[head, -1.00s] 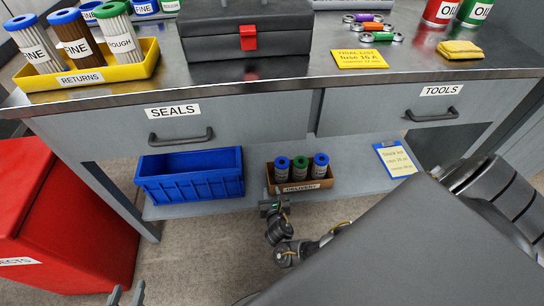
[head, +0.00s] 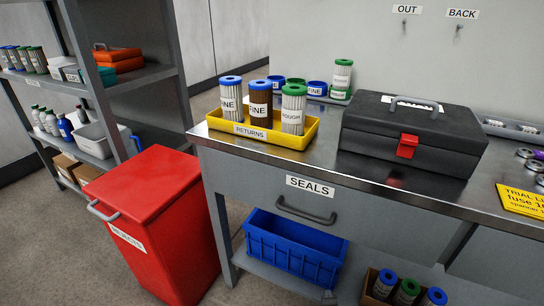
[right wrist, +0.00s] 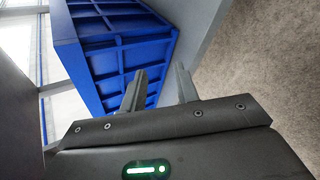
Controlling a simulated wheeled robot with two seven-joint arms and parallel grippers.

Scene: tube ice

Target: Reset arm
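My right gripper (right wrist: 158,84) shows in the right wrist view with its two fingers apart and nothing between them. It is close to the blue crate (right wrist: 115,50), and I cannot tell whether it touches it. In the head view the blue crate (head: 292,250) sits on the lower shelf under the SEALS drawer (head: 310,200). A small grey piece at the bottom edge there may be part of my right gripper, but it is too small to tell. My left gripper is not in view.
A red bin (head: 160,225) stands left of the workbench. A yellow RETURNS tray (head: 262,134) with three filters and a black toolbox (head: 412,138) stand on the bench. A brown box with several cartridges (head: 398,290) is at the bottom right. Stocked shelves (head: 110,85) stand at the left.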

